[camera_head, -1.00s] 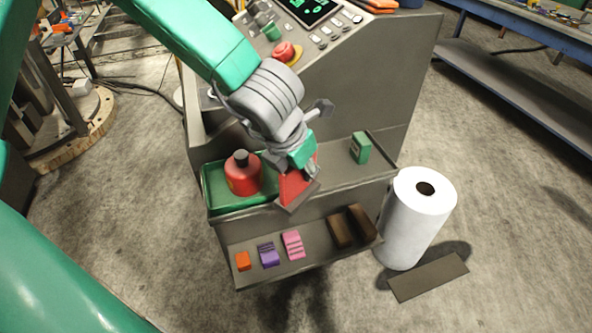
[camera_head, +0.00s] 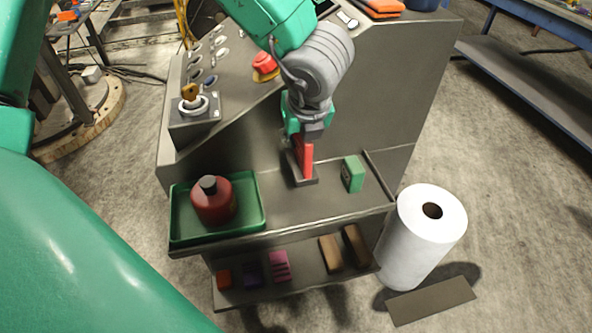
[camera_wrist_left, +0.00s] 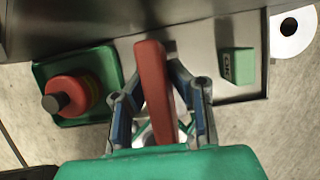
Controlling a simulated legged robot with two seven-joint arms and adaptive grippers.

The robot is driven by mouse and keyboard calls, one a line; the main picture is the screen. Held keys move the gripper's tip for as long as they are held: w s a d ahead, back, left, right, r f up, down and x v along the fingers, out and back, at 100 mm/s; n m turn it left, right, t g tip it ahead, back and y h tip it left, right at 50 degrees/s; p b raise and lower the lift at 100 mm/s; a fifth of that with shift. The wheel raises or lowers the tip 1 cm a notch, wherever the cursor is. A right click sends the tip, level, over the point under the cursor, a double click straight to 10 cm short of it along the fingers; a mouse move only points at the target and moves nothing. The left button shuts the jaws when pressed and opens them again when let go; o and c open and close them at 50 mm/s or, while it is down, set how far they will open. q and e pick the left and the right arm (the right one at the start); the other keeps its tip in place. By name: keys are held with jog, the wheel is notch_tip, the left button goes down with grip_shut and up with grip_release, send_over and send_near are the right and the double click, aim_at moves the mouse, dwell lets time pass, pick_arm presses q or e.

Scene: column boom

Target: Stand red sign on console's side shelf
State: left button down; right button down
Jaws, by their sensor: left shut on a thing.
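The red sign (camera_head: 307,160) is upright, with its dark flat base (camera_head: 303,181) at or just above the console's upper side shelf (camera_head: 275,208); I cannot tell whether it touches. My left gripper (camera_head: 306,138) is above the sign and shut on its upper part. In the left wrist view the sign (camera_wrist_left: 153,75) runs between the two fingers (camera_wrist_left: 160,112). The sign is between the green tray and a small green box. My right gripper is not in view.
A green tray (camera_head: 258,208) holding a red bottle (camera_head: 213,203) is left of the sign. The small green box (camera_head: 352,174) is close on its right. A lower shelf (camera_head: 300,281) holds several small blocks. A white paper roll (camera_head: 425,235) stands on the floor at right.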

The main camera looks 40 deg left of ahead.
aim_at(307, 145)
pick_arm(q)
jog(key=f, duration=0.4)
jog(key=shift+s+d+f+b, duration=0.15)
jog(key=shift+d+b, duration=0.2)
jog(key=f, duration=0.2)
jog(key=a+f, duration=0.1)
jog(key=f, duration=0.1)
jog(key=shift+f+b, duration=0.15)
jog(key=shift+b, duration=0.2)
jog(key=c, duration=1.5)
grip_release()
jog(key=shift+d, duration=0.35)
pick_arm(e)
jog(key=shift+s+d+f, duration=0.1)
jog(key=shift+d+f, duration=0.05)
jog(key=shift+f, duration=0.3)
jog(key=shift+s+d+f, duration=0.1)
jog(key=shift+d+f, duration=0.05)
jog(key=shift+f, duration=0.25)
